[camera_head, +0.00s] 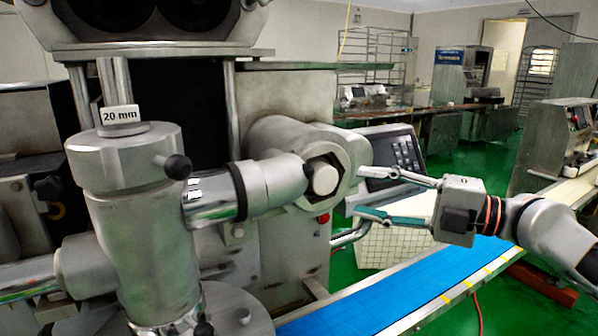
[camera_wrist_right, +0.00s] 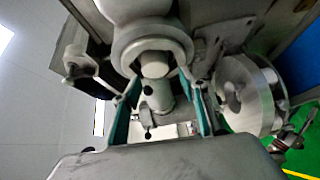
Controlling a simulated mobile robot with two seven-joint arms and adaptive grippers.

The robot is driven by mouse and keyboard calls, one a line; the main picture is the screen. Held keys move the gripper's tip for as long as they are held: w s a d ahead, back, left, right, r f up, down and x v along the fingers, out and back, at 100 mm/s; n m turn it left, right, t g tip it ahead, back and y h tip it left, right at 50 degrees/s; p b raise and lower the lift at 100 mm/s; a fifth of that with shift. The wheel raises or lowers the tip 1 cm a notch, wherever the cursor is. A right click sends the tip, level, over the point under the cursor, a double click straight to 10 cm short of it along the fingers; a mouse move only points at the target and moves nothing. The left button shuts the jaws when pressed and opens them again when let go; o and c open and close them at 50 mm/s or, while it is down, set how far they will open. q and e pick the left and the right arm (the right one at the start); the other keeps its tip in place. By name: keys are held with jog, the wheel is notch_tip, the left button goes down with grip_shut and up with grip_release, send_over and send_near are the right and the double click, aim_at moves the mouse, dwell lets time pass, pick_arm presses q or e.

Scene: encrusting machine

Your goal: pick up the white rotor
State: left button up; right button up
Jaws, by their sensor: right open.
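My right gripper (camera_head: 361,193) comes in from the right in the head view. Its two fingers point left and are spread apart, with nothing between them. A pale, round end piece (camera_head: 325,179) sits in the hexagonal collar of the machine's horizontal pipe, just left of my fingertips. It may be the white rotor, but I cannot tell for sure. In the right wrist view, a pale round end (camera_wrist_right: 155,66) shows inside a grey ring (camera_wrist_right: 150,35), ahead of and between the open fingers. My left gripper is not in view.
The machine's upright cylinder (camera_head: 140,220) carries a "20 mm" label (camera_head: 119,115) and stands at the left. A blue conveyor belt (camera_head: 400,295) runs below my right gripper. A dark keypad panel (camera_head: 390,155) is close behind the fingers. The green floor (camera_head: 450,165) is open farther back.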

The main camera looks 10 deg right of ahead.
aim_at(329, 179)
jog(key=shift+w+a+r+n+p, duration=0.2)
jog(key=shift+w+a+r+p, duration=0.1)
jog(key=shift+a+r, duration=0.2)
jog(key=shift+w+a+r+n+p, duration=0.2)
jog(key=shift+a+r+p, duration=0.15)
jog(key=shift+a, duration=0.25)
jog(key=p+x, duration=0.2)
jog(key=x, duration=0.2)
jog(key=shift+w+a, duration=0.1)
jog(key=shift+a, duration=0.05)
jog(key=shift+w+a+f+p, duration=0.2)
jog(key=shift+w+a+p, duration=0.1)
jog(key=shift+a, duration=0.2)
jog(key=c, duration=1)
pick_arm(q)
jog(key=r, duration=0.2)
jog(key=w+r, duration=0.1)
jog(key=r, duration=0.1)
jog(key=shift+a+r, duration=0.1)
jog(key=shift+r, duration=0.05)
pick_arm(e)
jog(key=shift+c, duration=0.2)
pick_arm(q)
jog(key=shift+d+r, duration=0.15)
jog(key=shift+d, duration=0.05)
pick_arm(e)
jog(key=shift+r, duration=0.15)
